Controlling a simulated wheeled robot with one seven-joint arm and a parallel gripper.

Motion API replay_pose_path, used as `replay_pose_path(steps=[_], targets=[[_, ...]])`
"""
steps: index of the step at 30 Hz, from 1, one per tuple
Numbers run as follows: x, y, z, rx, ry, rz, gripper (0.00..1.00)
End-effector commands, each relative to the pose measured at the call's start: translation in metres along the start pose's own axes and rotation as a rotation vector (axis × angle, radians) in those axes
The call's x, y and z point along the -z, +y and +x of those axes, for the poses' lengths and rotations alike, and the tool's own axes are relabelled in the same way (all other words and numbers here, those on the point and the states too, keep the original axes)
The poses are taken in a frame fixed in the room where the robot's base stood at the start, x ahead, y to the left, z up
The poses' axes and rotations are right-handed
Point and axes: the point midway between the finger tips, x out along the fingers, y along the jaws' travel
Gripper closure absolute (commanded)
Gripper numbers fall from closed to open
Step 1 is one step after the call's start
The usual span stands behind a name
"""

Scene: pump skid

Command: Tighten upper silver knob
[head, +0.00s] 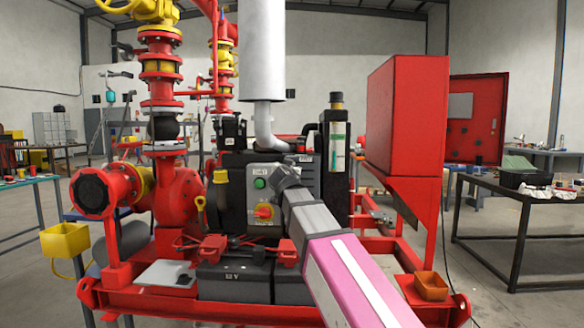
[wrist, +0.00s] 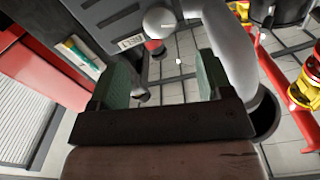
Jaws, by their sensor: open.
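My gripper (wrist: 162,78) is open in the wrist view, its two green-padded fingers apart with nothing held between them. In the head view my gripper (head: 284,175) is in front of the engine, just right of the grey control box (head: 262,197). I cannot clearly pick out the upper silver knob in either view. In the wrist view a rounded grey part (wrist: 158,19) with a reddish band below it shows beyond the fingers; I cannot tell whether it is the knob. My arm hides part of the engine in the head view.
A silver exhaust pipe (head: 262,55) rises above the engine, and its grey bend (wrist: 232,50) passes close right of the fingers. A tall red cabinet (head: 394,115) stands right. Red and yellow pump piping (head: 160,95) stands left. The red skid frame (head: 220,308) runs along the front.

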Motion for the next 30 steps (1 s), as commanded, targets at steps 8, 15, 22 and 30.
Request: replay_pose_path(steps=[8,15,22,30], targets=[[0.0,-0.001,0.039,-0.003,-0.002,0.0,0.27],[0.0,0.0,0.082,-0.003,-0.003,-0.001,0.27],[-0.001,0.0,0.102,-0.001,-0.002,-0.001,0.27],[-0.001,0.001,0.102,-0.001,-0.002,-0.001,0.31]])
